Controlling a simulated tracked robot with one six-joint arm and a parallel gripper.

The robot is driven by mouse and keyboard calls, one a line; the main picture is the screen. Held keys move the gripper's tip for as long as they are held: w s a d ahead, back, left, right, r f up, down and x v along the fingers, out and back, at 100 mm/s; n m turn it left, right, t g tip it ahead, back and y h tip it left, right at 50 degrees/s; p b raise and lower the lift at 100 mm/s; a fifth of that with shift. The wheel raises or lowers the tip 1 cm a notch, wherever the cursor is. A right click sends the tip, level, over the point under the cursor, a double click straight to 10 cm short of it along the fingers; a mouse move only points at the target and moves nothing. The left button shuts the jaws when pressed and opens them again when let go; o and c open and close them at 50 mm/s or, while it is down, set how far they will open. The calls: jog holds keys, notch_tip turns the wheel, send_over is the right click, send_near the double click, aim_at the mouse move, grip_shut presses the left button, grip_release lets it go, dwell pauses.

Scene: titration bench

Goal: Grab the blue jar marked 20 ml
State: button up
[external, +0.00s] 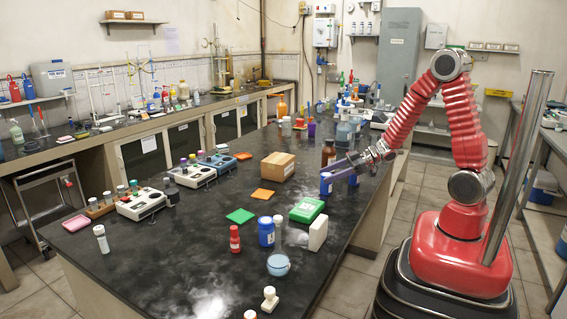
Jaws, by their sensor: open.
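A blue jar (266,231) with a pale label stands upright on the black bench top, in the front middle of the external view. Its marking is too small to read. The gap between the fingers is hard to see at this angle, and I see nothing held there.
A white bottle (278,229) stands close to the jar's right. A green case (307,210) and white block (318,232) lie farther right. A red bottle (235,239) is left, a light-blue beaker (278,264) in front. A cardboard box (277,167) sits behind.

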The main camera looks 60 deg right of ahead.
jog(key=shift+x, duration=2.6)
jog(key=shift+r, duration=0.1)
jog(key=shift+c, duration=0.3)
jog(key=c, duration=1.1)
